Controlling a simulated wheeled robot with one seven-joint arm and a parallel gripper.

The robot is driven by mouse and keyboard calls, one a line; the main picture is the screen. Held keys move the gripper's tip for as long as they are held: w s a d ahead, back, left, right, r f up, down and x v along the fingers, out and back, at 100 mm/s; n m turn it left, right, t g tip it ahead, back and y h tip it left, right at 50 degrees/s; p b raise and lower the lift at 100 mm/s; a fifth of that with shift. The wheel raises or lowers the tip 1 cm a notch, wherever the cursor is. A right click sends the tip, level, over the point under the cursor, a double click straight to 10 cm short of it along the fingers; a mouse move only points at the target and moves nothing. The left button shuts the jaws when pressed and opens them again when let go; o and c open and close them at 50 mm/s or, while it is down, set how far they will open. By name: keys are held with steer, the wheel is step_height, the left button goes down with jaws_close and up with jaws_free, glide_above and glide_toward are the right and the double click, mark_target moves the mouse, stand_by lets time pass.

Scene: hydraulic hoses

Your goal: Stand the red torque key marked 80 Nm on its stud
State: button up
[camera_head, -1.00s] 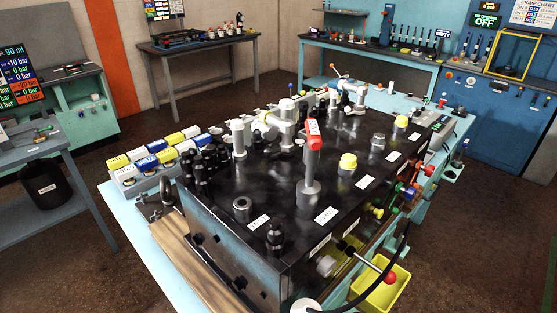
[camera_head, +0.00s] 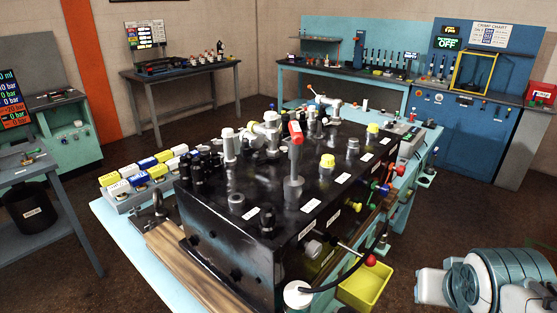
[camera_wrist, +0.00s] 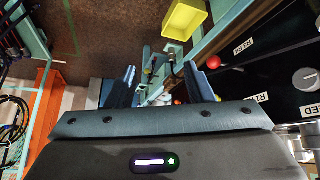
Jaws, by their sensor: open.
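A red-topped key (camera_head: 295,133) with a grey shaft stands upright at the middle of the black block (camera_head: 222,248) in the head view. Its wide grey foot rests on the block's top. A pale mark shows on its red head, but I cannot read it, nor see a stud under the foot. My gripper (camera_wrist: 160,88) shows in the wrist view with its two blue-grey fingers apart and nothing between them. It is away from the key, which I cannot make out in the wrist view.
A yellow bin (camera_head: 366,287) hangs at the block's front right, beside a red-knobbed lever (camera_head: 370,260). Yellow, blue and white boxes (camera_head: 146,171) stand left of the block. Grey fittings and yellow caps (camera_head: 327,161) crowd its top.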

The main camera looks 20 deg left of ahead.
steer(key=w+a+r+n+t+y+b, duration=0.2)
steer(key=w+a+t, duration=0.2)
steer(key=w, duration=0.2)
steer(key=n+t+y+b, duration=0.25)
steer(key=n+y, duration=0.35)
steer(key=y, duration=0.5)
glide_toward(298, 162)
steer(key=x, duration=0.5)
steer(key=shift+a+f, duration=0.35)
steer(key=shift+f, duration=0.05)
steer(key=shift+r+p+x, duration=0.2)
steer(key=shift+p+x, duration=0.05)
steer(key=shift+x, duration=0.85)
steer(key=shift+r+p+x, duration=0.15)
steer(key=shift+p+x, duration=0.1)
steer(key=shift+x, duration=0.8)
steer(key=shift+w+a, duration=0.25)
steer(key=shift+w, duration=0.35)
jaws_close()
